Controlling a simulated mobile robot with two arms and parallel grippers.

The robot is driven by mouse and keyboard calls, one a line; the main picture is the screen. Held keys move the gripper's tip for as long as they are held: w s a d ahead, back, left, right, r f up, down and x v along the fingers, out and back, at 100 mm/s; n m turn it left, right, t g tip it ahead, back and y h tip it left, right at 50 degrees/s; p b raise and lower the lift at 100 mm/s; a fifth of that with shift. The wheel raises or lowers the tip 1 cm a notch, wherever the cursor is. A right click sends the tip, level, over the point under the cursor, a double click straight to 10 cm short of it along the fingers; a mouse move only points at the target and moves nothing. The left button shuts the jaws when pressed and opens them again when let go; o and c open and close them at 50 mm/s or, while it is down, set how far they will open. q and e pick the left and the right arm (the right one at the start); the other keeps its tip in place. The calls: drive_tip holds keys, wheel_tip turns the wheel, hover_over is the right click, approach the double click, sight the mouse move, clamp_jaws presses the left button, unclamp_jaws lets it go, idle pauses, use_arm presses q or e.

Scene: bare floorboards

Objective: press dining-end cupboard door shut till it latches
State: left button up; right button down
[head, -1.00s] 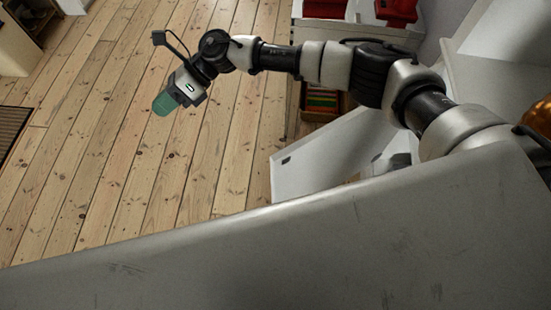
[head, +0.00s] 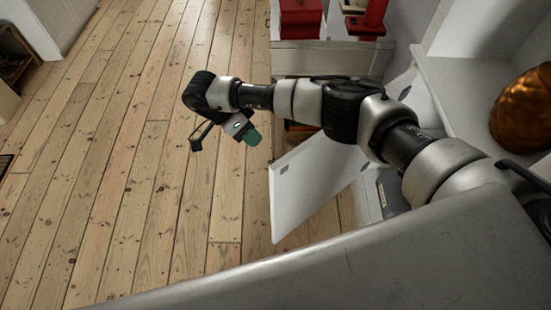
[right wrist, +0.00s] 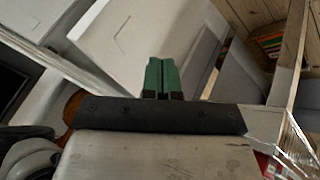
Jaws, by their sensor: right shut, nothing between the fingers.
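The white cupboard door (head: 312,188) stands open over the floor, right of centre in the head view, with a small dark fitting near its upper left corner. Its far part is hidden behind my right arm. My right gripper (head: 252,137), with green fingers, is shut and empty. In the head view it appears just up and left of the door and points toward it; I see a gap between them in the picture. In the right wrist view the shut green fingers (right wrist: 161,76) point at pale panels; which one is the door I cannot tell. My left gripper is out of view.
Red boxes (head: 301,18) stand on a grey-white unit behind my arm. A copper-coloured round object (head: 522,112) sits on a white surface at the right. Bare floorboards (head: 120,150) lie clear to the left. A dark case-like object (head: 390,192) is behind the door.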

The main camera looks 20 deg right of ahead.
drive_tip(key=s+d+f+p, duration=0.2)
drive_tip(key=s+d+f, duration=0.2)
drive_tip(key=s, duration=0.1)
drive_tip(key=shift+s+d+f+p, duration=0.2)
drive_tip(key=shift+f+p, duration=0.05)
drive_tip(key=shift+p, duration=0.1)
drive_tip(key=shift+d, duration=0.1)
